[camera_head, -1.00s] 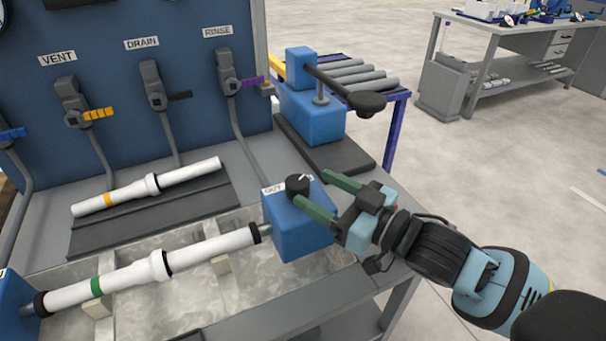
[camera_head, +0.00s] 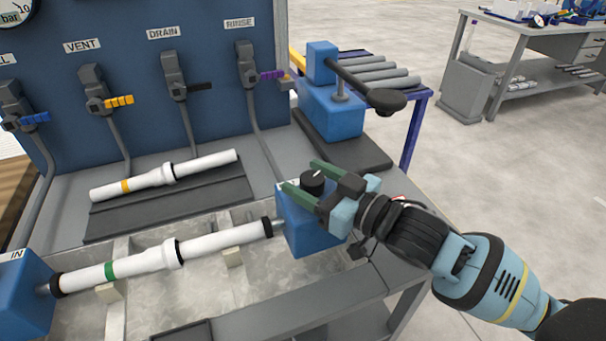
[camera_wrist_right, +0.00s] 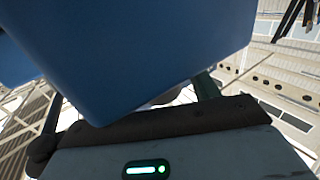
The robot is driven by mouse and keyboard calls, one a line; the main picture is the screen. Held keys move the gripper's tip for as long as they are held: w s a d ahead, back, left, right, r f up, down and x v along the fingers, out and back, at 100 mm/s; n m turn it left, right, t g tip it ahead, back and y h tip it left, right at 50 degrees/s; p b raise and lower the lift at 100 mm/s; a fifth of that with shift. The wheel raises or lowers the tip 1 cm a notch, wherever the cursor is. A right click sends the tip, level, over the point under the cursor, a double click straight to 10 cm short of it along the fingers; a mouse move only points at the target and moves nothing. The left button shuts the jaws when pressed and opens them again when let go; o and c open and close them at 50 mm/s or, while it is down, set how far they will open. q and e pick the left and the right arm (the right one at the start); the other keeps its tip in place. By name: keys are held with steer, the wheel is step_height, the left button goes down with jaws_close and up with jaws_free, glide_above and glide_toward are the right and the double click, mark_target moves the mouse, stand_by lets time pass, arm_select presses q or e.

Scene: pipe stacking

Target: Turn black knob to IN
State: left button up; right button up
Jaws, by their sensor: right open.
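The black knob (camera_head: 312,181) sits on top of the blue box (camera_head: 312,232) at the right end of the trough. It has a light pointer mark on its top. My right gripper (camera_head: 299,176) is open, with its green fingers on either side of the knob; I cannot tell whether they touch it. The fingers hide most of the label on the box. In the right wrist view, the blue box (camera_wrist_right: 140,55) fills much of the picture and the knob is not clearly seen. The IN label (camera_head: 17,254) is on another blue box (camera_head: 25,295) at the left. My left gripper is not in view.
A white pipe with a green band (camera_head: 140,262) lies between the two blue boxes. Another with an orange band (camera_head: 165,176) lies on a dark mat. Lever valves line the blue panel (camera_head: 140,70) behind. A blue press with a black handle (camera_head: 385,101) stands behind my right gripper.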

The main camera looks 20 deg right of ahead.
steer(key=shift+x, duration=0.85)
steer(key=c, duration=1)
steer(key=shift+o, duration=0.2)
steer(key=shift+r+m+t+h+p, duration=0.15)
steer(key=shift+m+t+h+p, duration=0.4)
steer(key=shift+h+p, duration=0.3)
steer(key=shift+w+d+m+t+h+p, duration=0.1)
steer(key=shift+m+t+h+p, duration=0.2)
steer(key=shift+m+h, duration=0.35)
steer(key=shift+w+d+m+t+h+p, duration=0.15)
steer(key=shift+m+h+p, duration=0.2)
steer(key=shift+h, duration=0.35)
